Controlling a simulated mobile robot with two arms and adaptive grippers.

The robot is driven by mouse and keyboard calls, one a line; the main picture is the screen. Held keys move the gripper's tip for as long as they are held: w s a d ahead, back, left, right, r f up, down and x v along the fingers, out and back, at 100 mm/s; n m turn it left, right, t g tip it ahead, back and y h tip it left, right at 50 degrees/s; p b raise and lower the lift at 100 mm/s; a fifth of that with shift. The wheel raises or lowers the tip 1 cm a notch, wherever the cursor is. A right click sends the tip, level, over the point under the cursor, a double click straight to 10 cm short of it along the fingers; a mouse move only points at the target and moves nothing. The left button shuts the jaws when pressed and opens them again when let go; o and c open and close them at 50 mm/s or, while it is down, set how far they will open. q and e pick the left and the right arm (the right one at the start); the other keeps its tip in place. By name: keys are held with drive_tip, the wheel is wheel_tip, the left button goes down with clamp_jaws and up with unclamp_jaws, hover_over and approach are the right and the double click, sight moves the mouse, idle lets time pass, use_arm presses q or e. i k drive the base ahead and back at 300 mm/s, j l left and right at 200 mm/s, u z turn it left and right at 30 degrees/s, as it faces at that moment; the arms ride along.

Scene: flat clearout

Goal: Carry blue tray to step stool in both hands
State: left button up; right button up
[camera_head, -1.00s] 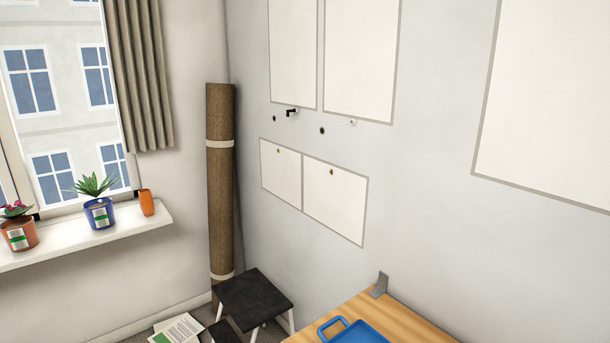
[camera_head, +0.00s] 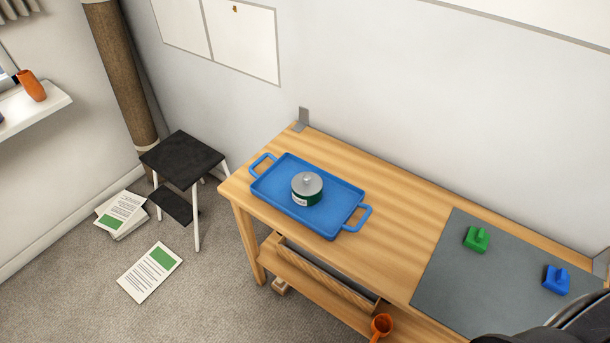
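The blue tray (camera_head: 273,196) lies flat on the left part of the wooden table. It has a loop handle at its left end and another at its right end. The step stool (camera_head: 182,155) has a black top, a lower black step and white legs. It stands on the floor left of the table, near the wall. Neither of my grippers shows in the head view.
On the wooden table (camera_head: 400,204), a grey mat (camera_head: 447,276) holds a green block (camera_head: 476,239) and a blue block (camera_head: 556,280). An orange mug (camera_head: 381,326) is at the lower shelf. Papers (camera_head: 150,272) lie on the carpet by the stool. A rolled carpet (camera_head: 122,75) leans in the corner.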

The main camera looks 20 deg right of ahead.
sight(180, 156)
drive_tip(key=i+j, duration=0.45)
drive_tip(key=j, duration=0.3)
drive_tip(key=i+j+z, duration=0.15)
drive_tip(key=z, duration=0.25)
drive_tip(key=j+z, duration=0.4)
drive_tip(key=i+j+z, duration=0.15)
drive_tip(key=j+z, duration=0.25)
drive_tip(key=l+z, duration=0.1)
drive_tip(key=z, duration=0.35)
